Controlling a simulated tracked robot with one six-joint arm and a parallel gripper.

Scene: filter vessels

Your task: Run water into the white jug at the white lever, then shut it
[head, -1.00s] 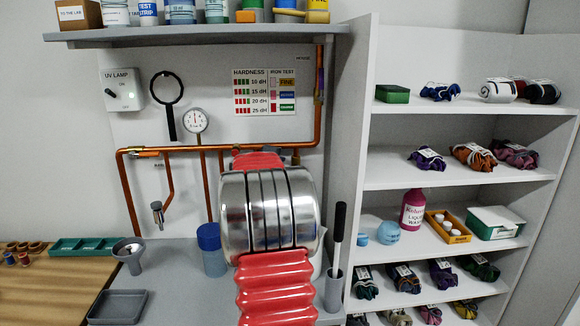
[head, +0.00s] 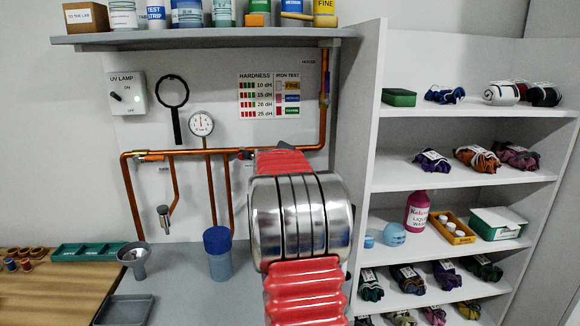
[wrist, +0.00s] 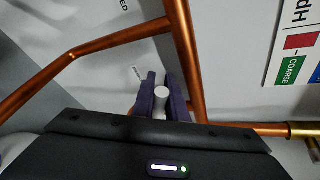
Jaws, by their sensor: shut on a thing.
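My gripper (wrist: 161,95) has dark purple fingers in the wrist view. It is shut on a short white round-ended piece, the white lever (wrist: 160,91), in front of the wall by the copper pipes. In the head view my silver and red arm hides the gripper and the lever. The white jug cannot be made out now, and the counter behind my arm is hidden. I cannot see whether water is running.
Copper pipes (head: 225,152) run along the wall. A blue-lidded container (head: 219,262), a grey funnel (head: 134,258) and a grey tray (head: 124,311) stand left of my arm. White shelves (head: 470,178) with yarn stand close on the right.

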